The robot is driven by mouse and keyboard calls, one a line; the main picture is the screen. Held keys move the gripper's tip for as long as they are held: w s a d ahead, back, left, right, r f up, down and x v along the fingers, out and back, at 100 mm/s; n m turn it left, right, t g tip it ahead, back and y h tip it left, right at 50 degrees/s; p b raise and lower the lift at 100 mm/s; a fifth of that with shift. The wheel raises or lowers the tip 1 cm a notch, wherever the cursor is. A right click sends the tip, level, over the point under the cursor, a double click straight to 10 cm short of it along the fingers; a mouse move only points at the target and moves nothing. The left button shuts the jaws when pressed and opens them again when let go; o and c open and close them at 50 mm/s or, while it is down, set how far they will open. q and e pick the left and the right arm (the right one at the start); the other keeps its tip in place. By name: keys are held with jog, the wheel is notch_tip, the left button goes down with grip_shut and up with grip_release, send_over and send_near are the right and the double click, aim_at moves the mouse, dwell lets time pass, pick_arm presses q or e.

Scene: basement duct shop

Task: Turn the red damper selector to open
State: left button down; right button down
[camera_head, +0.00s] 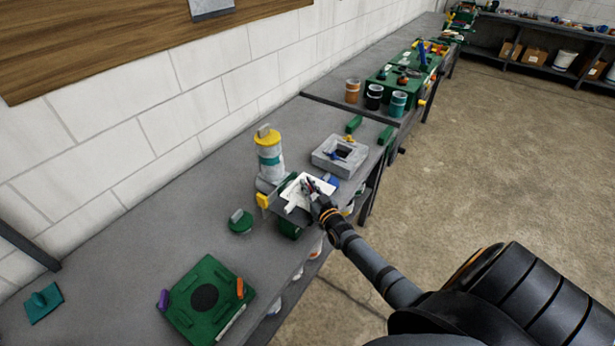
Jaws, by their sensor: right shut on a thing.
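The white panel (291,193) sits at the front of the bench, on a dark and green base. My right gripper (309,187) reaches in from the lower right and is over this panel. It is shut on the red damper selector, of which only a small reddish bit shows between the fingers. The fingers hide most of the selector, so its angle and any open mark cannot be read. My left gripper is not in view.
A grey canister with a yellow top (268,153) stands close behind the panel. A green plate (185,305) lies at the near left. The bench between is mostly clear.

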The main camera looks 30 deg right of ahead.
jog(key=shift+w+r+m+h+p, duration=0.15)
jog(key=shift+m+h+p, duration=0.4)
jog(key=shift+m+h, duration=0.5)
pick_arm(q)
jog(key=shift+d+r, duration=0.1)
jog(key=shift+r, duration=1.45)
pick_arm(e)
jog(key=shift+m+g+h, duration=0.65)
jog(key=shift+g+h, duration=0.05)
jog(key=shift+h, duration=0.85)
jog(key=c, duration=1.4)
grip_release()
jog(key=shift+s, duration=0.2)
jog(key=shift+o, duration=0.2)
jog(key=shift+s+a+f, duration=0.1)
jog(key=shift+f, duration=0.1)
jog(key=v, duration=1.1)
jog(key=shift+s, duration=0.4)
